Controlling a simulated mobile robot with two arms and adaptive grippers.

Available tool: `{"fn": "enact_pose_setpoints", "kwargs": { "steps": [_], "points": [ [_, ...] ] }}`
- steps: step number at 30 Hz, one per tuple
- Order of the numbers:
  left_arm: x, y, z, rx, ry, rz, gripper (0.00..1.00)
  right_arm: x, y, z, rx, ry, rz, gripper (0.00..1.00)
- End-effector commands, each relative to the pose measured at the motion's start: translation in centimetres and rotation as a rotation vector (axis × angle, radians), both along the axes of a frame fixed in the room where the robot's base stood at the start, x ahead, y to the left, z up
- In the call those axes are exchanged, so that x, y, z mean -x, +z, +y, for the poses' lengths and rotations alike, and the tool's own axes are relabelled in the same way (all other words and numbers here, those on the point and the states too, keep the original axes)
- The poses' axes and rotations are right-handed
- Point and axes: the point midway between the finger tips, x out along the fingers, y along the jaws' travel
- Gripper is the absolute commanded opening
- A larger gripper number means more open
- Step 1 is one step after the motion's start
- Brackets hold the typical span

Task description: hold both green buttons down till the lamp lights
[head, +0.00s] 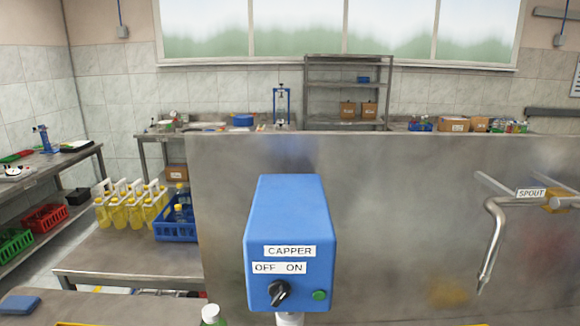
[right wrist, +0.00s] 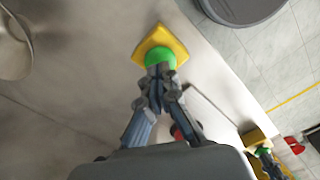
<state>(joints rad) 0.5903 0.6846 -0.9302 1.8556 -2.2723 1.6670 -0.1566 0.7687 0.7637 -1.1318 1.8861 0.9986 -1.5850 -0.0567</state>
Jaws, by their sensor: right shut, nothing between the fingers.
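In the right wrist view a green button (right wrist: 160,57) sits on a yellow base (right wrist: 165,36). My right gripper (right wrist: 158,72) is shut and empty, its fingertips at the button and seeming to touch it; whether it is pressed down I cannot tell. A second green button (right wrist: 253,138) on a yellow base shows at the lower right. My left gripper (right wrist: 264,151) reaches it there, small, its jaws unclear. Neither gripper nor these buttons show in the head view. I see no lamp that I can name for certain.
A blue capper box (head: 289,228) carries a black knob (head: 279,293) and a small green round part (head: 319,295). A steel panel (head: 400,200) stands behind it, with a spout (head: 492,235) at the right. A green-bottomed, white-capped bottle (head: 212,315) stands at the lower edge.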

Motion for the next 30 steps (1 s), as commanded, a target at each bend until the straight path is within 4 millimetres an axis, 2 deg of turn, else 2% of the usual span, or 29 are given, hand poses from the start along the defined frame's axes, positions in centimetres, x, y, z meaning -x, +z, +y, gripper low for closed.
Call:
{"fn": "enact_pose_setpoints", "kwargs": {
  "steps": [30],
  "points": [
    [0.0,0.0,0.0,0.0,0.0,0.0,0.0,0.0,-1.3,0.0,0.0,0.0,0.0,0.0]
  ]
}}
